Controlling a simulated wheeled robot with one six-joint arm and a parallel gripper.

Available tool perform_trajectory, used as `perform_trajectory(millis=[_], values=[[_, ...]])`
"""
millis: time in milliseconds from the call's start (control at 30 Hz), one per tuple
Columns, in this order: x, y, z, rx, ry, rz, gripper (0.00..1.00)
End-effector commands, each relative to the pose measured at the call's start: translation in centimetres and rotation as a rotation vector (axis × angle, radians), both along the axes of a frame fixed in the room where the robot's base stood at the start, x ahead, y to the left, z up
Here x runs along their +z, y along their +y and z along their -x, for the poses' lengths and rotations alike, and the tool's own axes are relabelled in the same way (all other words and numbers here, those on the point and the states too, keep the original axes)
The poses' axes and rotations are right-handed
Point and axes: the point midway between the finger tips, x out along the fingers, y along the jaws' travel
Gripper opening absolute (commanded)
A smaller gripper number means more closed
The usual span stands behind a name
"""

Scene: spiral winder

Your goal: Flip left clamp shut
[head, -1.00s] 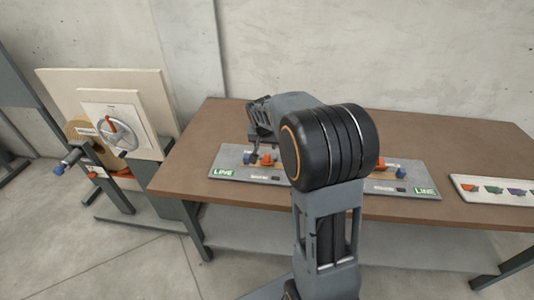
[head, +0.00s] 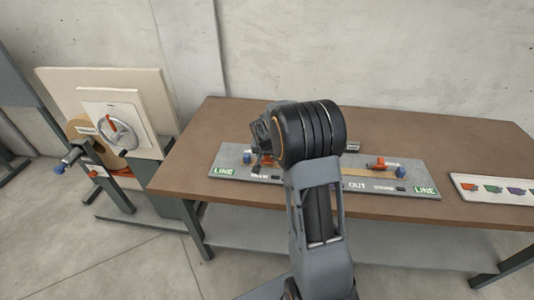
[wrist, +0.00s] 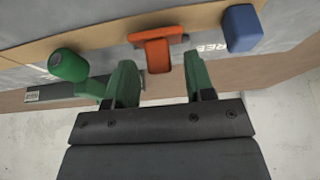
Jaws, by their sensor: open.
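The left clamp is an orange piece at the left end of the grey board (head: 225,162). In the head view most of it is hidden by my gripper (head: 262,138). In the wrist view the orange clamp (wrist: 158,50) stands just beyond and between the two green fingertips of my gripper (wrist: 160,78). The fingers are apart with nothing between them. A blue block (wrist: 241,28) sits beside the clamp; in the head view it is left of it (head: 247,157). Whether the fingers touch the clamp I cannot tell.
A green knob (wrist: 68,65) is beside one finger in the wrist view. The right orange clamp (head: 379,163) and its blue block (head: 401,171) are at the board's right end. A white tray (head: 465,187) lies at right.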

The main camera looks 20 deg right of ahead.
Motion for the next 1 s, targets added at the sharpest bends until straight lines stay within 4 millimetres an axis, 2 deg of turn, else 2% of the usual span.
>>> perform_trajectory(millis=[67,500,1000], values=[[0.0,0.0,0.0,0.0,0.0,0.0,0.43],[0.0,0.0,0.0,0.0,0.0,0.0,0.01],[-1.3,0.5,0.5,0.004,-0.124,0.079,0.0]])
